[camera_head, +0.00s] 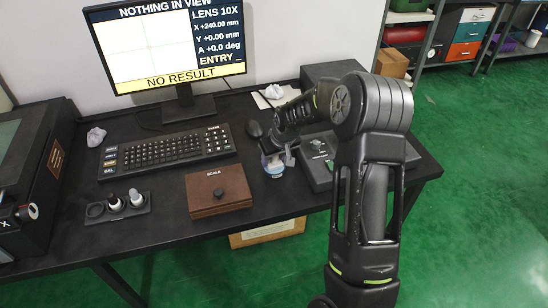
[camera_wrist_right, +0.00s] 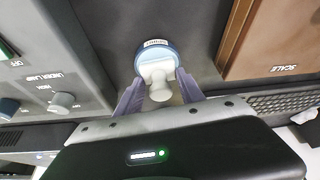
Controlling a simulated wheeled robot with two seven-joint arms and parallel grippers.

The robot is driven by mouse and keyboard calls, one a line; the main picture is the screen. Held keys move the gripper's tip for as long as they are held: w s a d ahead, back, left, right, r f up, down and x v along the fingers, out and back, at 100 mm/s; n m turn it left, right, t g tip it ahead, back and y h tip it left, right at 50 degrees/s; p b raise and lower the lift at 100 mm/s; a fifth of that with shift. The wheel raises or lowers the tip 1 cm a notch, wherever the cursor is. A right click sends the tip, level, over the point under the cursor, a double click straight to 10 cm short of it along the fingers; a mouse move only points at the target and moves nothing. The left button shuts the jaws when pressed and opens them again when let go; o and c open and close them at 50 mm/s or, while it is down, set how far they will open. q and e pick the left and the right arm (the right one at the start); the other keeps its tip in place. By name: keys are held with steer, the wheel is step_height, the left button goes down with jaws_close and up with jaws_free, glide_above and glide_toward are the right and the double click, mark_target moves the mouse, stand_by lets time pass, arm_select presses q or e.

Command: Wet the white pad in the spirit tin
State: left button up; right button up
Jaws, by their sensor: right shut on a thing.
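The blue-rimmed spirit tin (camera_head: 274,170) stands on the dark table, just right of the brown box; it also shows in the right wrist view (camera_wrist_right: 152,46). The white pad (camera_wrist_right: 157,74), with a pale round knob toward the camera, is at the mouth of the tin. My right gripper (camera_wrist_right: 160,80) is shut on the white pad, one finger on each side. It also shows in the head view (camera_head: 279,155), right above the tin. How deep the pad sits in the tin is hidden. My left gripper is not in view.
A brown box marked SCALE (camera_head: 218,190) stands left of the tin. A grey control box (camera_head: 318,160) is close on the right. A holder (camera_head: 118,207) with two pale-topped pieces and one empty place is at left. A keyboard (camera_head: 166,150) and monitor (camera_head: 165,45) are behind.

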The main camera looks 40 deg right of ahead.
steer(key=shift+f, duration=0.1)
stand_by(0.5)
steer(key=shift+r+p, duration=1.95)
steer(key=shift+r, duration=1.65)
steer(key=shift+f, duration=0.1)
steer(key=shift+s+f+m, duration=0.1)
steer(key=shift+s+m, duration=0.05)
steer(key=shift+m, duration=0.25)
steer(key=shift+s+a+f+m+h, duration=0.2)
steer(key=shift+s+a+f, duration=0.1)
steer(key=shift+s, duration=0.2)
steer(key=shift+s+a+f+m+h, duration=0.1)
steer(key=shift+s+a+f+m, duration=0.15)
steer(key=shift+s, duration=0.2)
steer(key=s+a+r+n, duration=0.1)
steer(key=a+r, duration=0.3)
steer(key=a, duration=0.7)
steer(key=s+a+r+n+y, duration=0.1)
steer(key=a+r+n, duration=0.1)
steer(key=a, duration=0.9)
steer(key=shift+a+r+n, duration=0.15)
steer(key=shift+r+n, duration=0.2)
steer(key=shift+r, duration=0.5)
